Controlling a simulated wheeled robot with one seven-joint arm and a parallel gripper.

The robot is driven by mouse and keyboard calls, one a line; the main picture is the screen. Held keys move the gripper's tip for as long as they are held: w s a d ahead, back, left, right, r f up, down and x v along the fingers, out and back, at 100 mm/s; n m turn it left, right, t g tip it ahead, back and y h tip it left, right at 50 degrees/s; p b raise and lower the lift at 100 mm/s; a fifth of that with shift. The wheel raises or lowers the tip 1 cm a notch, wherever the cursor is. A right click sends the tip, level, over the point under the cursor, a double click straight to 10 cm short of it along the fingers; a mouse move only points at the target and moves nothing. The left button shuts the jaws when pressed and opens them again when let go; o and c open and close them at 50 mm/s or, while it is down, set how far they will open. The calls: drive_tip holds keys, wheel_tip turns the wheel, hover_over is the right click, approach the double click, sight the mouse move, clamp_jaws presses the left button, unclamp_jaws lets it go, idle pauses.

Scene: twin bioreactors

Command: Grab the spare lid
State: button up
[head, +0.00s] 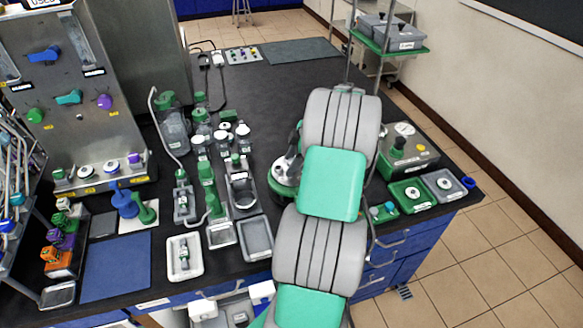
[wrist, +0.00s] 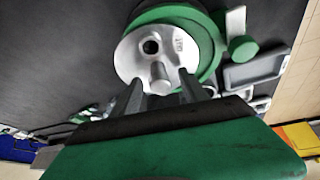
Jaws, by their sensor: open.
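A silver metal lid (wrist: 137,62) with a raised knob and a dark round hole fills the upper middle of the wrist view. It rests on a round green stand (wrist: 207,40). In the head view the lid (head: 281,174) and green stand (head: 283,192) show just left of my arm, partly covered by it. My gripper (wrist: 161,80) is open over the lid, one finger on each side of the knob. I cannot tell whether the fingers touch it. My gripper is mostly hidden behind my arm in the head view.
Glass bottles and green-capped parts (head: 199,146) stand left of the lid. Grey trays (head: 256,238) lie nearer the front edge. A metal box (head: 410,158) and green and grey trays (head: 441,184) are right of my arm. The bench (head: 285,80) behind is mostly clear.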

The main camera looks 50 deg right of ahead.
clamp_jaws()
idle(0.5)
drive_tip(key=shift+r, duration=0.1)
idle(0.8)
